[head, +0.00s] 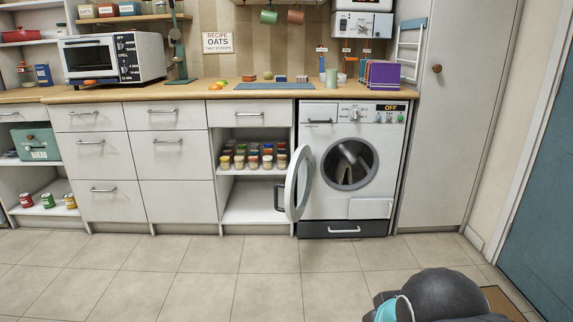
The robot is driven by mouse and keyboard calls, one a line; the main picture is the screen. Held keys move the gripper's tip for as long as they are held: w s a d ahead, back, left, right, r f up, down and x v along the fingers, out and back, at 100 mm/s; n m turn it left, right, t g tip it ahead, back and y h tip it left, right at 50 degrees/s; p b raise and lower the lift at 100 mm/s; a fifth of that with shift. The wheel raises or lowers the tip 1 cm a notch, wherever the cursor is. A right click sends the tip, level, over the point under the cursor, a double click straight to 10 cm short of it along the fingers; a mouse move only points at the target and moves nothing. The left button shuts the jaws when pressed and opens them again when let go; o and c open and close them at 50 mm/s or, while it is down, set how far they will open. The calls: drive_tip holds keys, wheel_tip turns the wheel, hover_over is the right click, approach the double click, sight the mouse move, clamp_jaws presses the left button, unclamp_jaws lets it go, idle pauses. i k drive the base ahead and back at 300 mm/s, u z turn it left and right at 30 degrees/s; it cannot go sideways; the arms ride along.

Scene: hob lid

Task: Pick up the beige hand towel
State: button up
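I cannot make out a beige hand towel for certain in the head view. A white washing machine (323,205) stands under the right end of the counter, with its display reading OFF. Its round door (293,185) is swung open to the left. Pale shapes (350,160) show inside the dark drum; I cannot tell whether they are cloth or parts of the drum. My gripper's fingers are not in view; only a dark rounded part of my arm with a teal piece shows at the bottom right.
The wooden counter (190,94) holds a microwave (100,58), a blue mat (275,86) and purple books (383,74). An open shelf of jars (252,157) is left of the machine. A tall cupboard (440,140) stands right. The tiled floor (200,275) in front is clear.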

sight(343, 170)
drive_tip(key=i, duration=2.6)
drive_tip(key=z, duration=1.75)
